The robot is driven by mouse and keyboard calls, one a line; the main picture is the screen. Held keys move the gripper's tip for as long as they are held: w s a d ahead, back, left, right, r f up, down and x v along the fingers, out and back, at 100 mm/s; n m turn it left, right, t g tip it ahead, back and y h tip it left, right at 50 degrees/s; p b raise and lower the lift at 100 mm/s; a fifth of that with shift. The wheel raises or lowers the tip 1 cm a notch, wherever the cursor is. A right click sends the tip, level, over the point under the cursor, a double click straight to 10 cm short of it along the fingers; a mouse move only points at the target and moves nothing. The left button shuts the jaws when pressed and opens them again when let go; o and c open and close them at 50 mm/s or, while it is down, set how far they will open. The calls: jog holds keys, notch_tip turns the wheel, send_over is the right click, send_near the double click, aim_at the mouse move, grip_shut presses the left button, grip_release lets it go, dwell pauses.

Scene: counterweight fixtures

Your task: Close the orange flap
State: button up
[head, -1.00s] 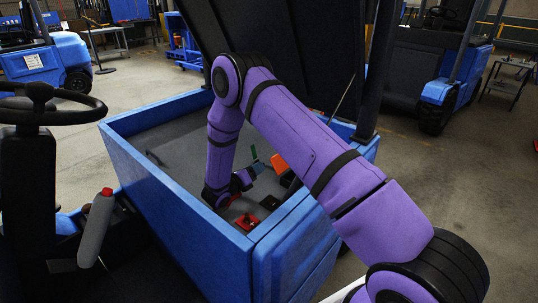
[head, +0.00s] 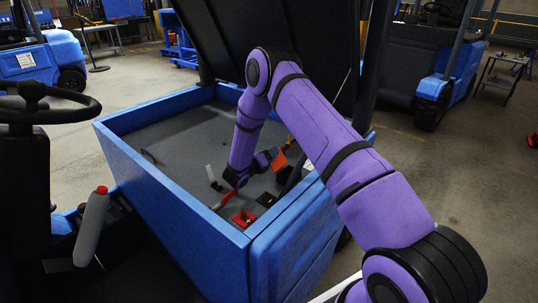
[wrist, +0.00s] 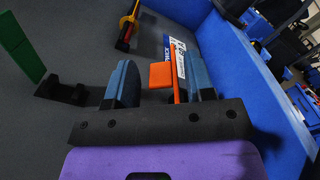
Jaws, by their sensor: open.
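The orange flap (head: 279,160) is inside the blue bin, near its right side, and stands up at an angle. In the wrist view the orange flap (wrist: 161,75) shows as a small block with a thin orange bar beside it, between my two blue-grey fingers. My gripper (wrist: 162,82) is open, with one finger on each side of the flap. I cannot tell whether either finger touches it. In the head view my gripper (head: 273,155) is at the flap, partly hidden by my wrist.
The blue bin (head: 185,215) has raised walls around the work area. A red box (head: 243,218) and a black box sit near its front right. A blue wall (wrist: 240,80) rises on the right.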

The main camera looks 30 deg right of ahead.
grip_shut()
